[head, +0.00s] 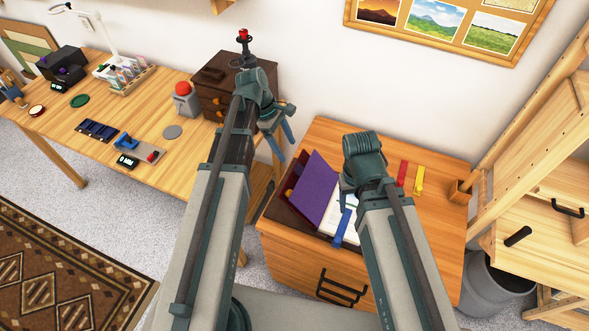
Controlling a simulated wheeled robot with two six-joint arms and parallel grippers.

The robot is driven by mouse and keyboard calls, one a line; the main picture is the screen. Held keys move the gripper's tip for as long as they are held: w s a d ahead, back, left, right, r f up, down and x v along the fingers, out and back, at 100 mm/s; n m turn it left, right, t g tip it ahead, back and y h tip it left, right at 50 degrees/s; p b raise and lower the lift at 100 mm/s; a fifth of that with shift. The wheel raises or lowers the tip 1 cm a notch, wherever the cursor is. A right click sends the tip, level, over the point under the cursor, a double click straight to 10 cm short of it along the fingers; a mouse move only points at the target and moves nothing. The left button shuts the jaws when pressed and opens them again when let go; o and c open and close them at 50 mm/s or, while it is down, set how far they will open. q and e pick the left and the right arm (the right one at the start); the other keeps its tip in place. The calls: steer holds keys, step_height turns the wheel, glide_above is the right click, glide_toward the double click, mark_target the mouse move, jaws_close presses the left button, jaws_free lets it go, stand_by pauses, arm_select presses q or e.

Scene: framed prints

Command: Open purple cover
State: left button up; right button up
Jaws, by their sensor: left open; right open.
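The purple cover (318,190) is on the wooden cabinet top. It is raised and slants over to the left, with white pages (337,222) showing to its right. A dark brown edge shows under its lower left side. My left gripper (285,148) is open and empty, in the air up and to the left of the cover. My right gripper (343,228) is open, with a blue finger over the white pages, to the right of the cover. My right wrist hides part of the pages, and I cannot tell if the finger touches anything.
A red strip (403,173) and a yellow strip (419,180) lie on the cabinet top (425,150) at the right. A small drawer chest (213,95) with a red candle on it stands on the long table at the left. A wooden easel-like frame (525,110) and grey bin (493,287) stand at the right.

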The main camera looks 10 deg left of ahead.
arm_select(q)
steer(key=b+x, duration=0.6)
steer(key=x, duration=0.2)
steer(key=shift+f+b, duration=0.15)
steer(key=shift+b, duration=0.15)
steer(key=shift+d, duration=0.1)
steer(key=shift+c, duration=0.3)
jaws_close()
stand_by(0.6)
